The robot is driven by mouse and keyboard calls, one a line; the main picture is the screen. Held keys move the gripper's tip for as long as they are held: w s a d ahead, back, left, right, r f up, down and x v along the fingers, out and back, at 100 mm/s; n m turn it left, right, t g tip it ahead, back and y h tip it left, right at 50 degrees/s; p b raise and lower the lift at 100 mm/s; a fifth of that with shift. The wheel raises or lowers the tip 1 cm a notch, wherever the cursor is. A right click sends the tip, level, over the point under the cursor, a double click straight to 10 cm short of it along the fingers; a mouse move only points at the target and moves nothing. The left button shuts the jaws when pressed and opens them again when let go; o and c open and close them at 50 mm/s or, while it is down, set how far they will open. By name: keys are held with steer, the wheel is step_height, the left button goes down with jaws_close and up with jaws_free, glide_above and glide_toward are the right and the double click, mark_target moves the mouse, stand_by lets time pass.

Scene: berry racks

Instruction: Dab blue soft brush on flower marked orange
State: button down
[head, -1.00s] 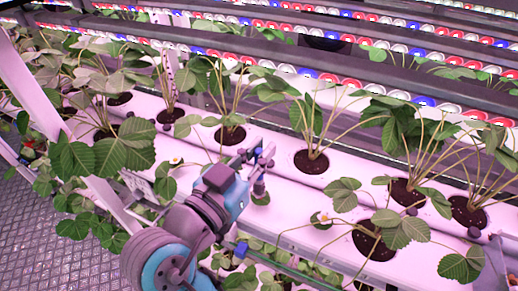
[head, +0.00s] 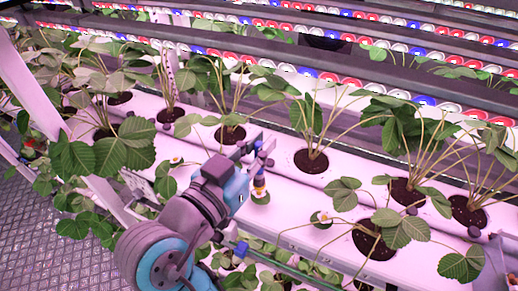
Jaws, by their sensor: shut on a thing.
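My gripper (head: 257,153) is above the white growing channel, near the middle of the view. Another small pale flower (head: 176,161) is to the left. An orange marker is not clear on either.
Strawberry plants in dark round holes line the white channel (head: 285,205), with leaves and stems spreading right of my gripper. Rails with red, white and blue round pieces (head: 330,77) run behind. A slanted white post (head: 110,200) stands left. Grated floor (head: 40,235) is open at the lower left.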

steer(key=shift+r, duration=2.65)
